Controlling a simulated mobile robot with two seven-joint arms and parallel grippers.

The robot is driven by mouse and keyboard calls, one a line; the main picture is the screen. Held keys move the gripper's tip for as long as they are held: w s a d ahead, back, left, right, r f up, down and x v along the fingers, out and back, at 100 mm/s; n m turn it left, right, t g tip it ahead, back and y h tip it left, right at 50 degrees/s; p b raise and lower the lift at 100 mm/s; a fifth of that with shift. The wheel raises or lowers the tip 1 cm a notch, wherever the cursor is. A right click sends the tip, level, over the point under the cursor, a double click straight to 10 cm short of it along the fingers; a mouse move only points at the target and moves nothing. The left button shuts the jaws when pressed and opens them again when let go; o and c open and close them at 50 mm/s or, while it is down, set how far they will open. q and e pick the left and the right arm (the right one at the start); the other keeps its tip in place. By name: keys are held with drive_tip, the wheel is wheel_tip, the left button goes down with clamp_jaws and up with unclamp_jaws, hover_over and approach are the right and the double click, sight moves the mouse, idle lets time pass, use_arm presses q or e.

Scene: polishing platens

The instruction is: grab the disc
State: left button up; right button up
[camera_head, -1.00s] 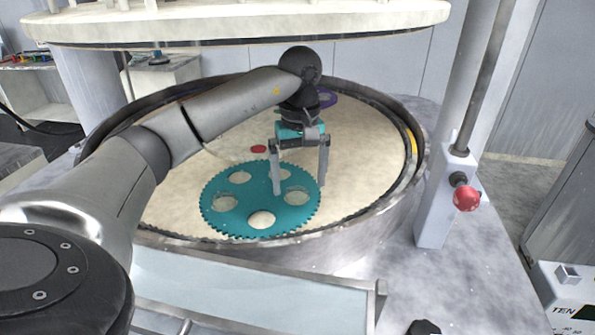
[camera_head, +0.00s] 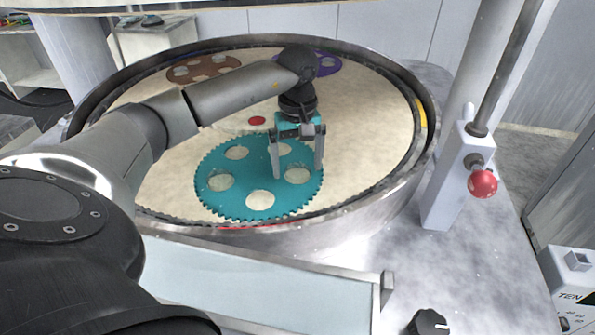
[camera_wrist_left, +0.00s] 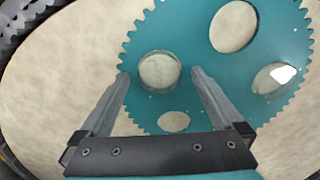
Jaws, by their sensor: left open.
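A teal toothed carrier (camera_head: 240,205) with several round holes lies on the cream platen. A clear glass disc (camera_wrist_left: 160,70) sits in one of its holes in the left wrist view. That disc shows in the head view (camera_head: 298,175) between the fingers. My left gripper (camera_head: 298,174) is open and empty, pointing down over the carrier. In the left wrist view its fingertips (camera_wrist_left: 158,74) stand on either side of the disc, with gaps. I cannot tell their exact height above it. Another clear disc (camera_wrist_left: 273,78) with a bright glare lies in a hole to the right. My right gripper is not in view.
A raised metal rim (camera_head: 350,215) surrounds the platen. A brown carrier (camera_head: 203,68) and a purple carrier (camera_head: 327,66) lie farther back. A red round spot (camera_head: 257,120) is near the middle. A post with a red knob (camera_head: 482,184) stands at the right.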

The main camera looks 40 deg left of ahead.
use_arm(q)
drive_tip(key=shift+f, duration=0.35)
drive_tip(key=shift+c, duration=0.2)
drive_tip(key=c, duration=1.4)
drive_tip(key=shift+c, duration=0.2)
